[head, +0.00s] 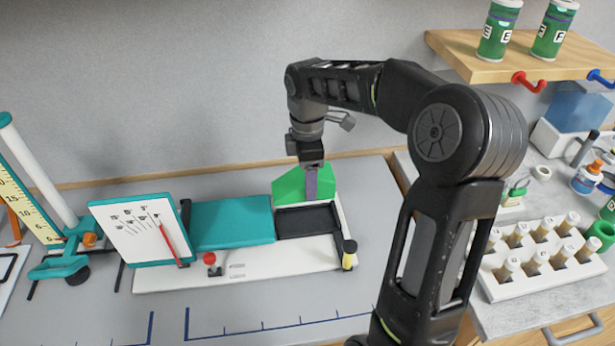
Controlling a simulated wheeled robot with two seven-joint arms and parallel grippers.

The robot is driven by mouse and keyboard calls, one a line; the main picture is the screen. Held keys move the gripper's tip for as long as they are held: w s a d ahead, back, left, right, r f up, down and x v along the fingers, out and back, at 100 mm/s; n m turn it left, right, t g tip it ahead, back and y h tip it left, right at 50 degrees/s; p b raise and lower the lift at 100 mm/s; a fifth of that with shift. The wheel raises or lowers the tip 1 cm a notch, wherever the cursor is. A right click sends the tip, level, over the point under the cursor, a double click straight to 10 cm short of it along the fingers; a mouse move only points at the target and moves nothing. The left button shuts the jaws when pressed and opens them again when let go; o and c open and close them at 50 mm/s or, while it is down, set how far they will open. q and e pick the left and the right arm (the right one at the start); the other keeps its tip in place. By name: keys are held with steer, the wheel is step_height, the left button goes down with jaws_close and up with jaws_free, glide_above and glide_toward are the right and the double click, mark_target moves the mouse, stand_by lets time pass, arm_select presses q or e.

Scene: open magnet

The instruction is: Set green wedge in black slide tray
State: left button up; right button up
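The green wedge (289,187) is at the back of the white base, just behind the black slide tray (307,221) in the picture. The tray is a shallow dark rectangle and looks empty. My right gripper (312,187) points down at the wedge, with one finger across its near face. The other finger is hidden, so I cannot tell whether it grips the wedge. I also cannot tell whether the wedge rests on something or hangs. My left gripper is not in view.
A teal block (231,223) sits left of the tray, beside a tilted white chart (143,231). A red knob (210,259) and a yellow-black post (348,256) stand at the base's front. A vial rack (540,258) and a wooden shelf (480,58) are at the right.

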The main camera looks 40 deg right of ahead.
steer(key=shift+f, duration=0.1)
steer(key=shift+f, duration=1.05)
step_height(320, 180, down, 3)
steer(key=shift+f+b, duration=0.15)
steer(key=shift+b, duration=0.85)
step_height(320, 180, down, 2)
steer(key=shift+f+b, duration=0.1)
steer(key=shift+b, duration=0.8)
steer(key=shift+f+b, duration=0.75)
steer(key=shift+f, duration=0.55)
steer(key=shift+f, duration=0.1)
steer(key=o, duration=1.6)
steer(key=shift+c, duration=0.2)
